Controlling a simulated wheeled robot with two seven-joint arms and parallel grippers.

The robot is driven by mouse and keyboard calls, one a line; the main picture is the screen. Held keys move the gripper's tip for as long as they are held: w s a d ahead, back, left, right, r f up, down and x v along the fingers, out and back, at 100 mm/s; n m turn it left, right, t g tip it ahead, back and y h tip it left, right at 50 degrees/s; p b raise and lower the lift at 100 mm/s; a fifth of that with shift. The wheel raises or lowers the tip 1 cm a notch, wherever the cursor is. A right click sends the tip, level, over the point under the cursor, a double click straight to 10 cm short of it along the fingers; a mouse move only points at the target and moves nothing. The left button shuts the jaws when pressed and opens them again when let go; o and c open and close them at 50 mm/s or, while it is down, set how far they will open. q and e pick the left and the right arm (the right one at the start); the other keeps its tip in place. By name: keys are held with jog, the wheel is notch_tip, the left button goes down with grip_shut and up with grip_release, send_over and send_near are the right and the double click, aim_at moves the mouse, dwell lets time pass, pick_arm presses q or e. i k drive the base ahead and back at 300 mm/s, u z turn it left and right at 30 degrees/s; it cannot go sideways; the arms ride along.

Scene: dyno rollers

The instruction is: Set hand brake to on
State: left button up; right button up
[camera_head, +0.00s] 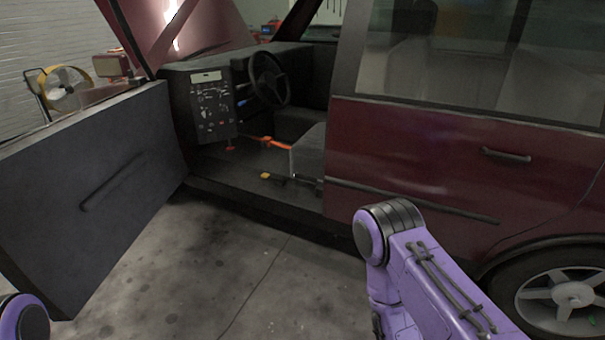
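A dark red car stands with its front door open, and its cabin floor (215,165) shows. An orange lever (277,143) lies low in the cabin, left of the grey seat base (309,152). A dark lever with a yellow tip (266,176) lies near the door sill, below the orange one. I cannot tell from this view which of them is the hand brake, or its exact setting. Neither of my grippers shows. Only a purple and black part of my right arm is at the lower right, and a bit of my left arm at the lower left corner.
The open door (95,190) reaches out at the left. The closed rear door (450,175) is at the right. A steering wheel (269,80) and a dashboard panel (211,105) are inside. The concrete floor (215,265) before the opening is clear. A yellow fan (58,90) stands behind.

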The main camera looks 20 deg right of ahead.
aim_at(305, 178)
jog(key=u, duration=0.1)
jog(key=i, duration=2.15)
jog(key=z, duration=0.65)
jog(key=i, duration=1.65)
jog(key=z, duration=0.55)
